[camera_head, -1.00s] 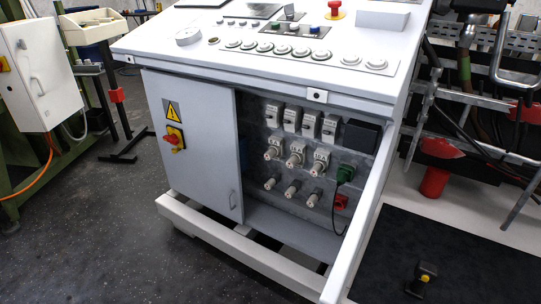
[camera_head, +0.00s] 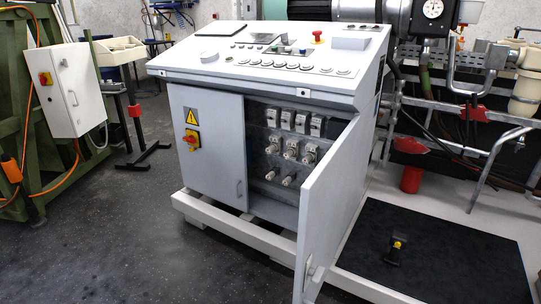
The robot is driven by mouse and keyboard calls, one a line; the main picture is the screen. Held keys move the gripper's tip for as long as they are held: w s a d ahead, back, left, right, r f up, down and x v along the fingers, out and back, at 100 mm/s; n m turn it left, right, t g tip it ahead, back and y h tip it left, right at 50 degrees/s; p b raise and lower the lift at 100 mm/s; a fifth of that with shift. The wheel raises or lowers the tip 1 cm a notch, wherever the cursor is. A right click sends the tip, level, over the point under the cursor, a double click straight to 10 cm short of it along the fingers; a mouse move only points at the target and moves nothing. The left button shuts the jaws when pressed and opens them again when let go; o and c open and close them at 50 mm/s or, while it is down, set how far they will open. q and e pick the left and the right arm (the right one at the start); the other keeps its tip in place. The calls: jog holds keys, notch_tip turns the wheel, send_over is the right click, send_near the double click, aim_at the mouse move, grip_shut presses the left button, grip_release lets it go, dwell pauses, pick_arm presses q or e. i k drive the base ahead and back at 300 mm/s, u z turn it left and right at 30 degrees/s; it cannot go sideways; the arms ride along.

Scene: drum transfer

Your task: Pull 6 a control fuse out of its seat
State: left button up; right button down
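The control cabinet (camera_head: 215,150) stands in the middle with its right door (camera_head: 335,200) swung open toward me. Inside is a grey back panel with a row of breakers (camera_head: 303,121) on top. Below them is a row of white fuse holders (camera_head: 291,151). A lower row of small white cylindrical fuses (camera_head: 289,179) sticks out of the panel. I cannot read labels, so I cannot tell which one is the 6 A control fuse. The open door hides the right part of the interior. Neither of my grippers is in view.
The cabinet's left door (camera_head: 205,160) is shut, with a red-yellow switch (camera_head: 191,139). A black mat (camera_head: 430,255) with a small black-yellow object (camera_head: 396,250) lies at the right. A white wall box (camera_head: 70,88) is at the left. The dark floor before the cabinet is free.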

aim_at(272, 148)
jog(key=u, duration=1.1)
jog(key=i, duration=2.6)
jog(key=z, duration=3.15)
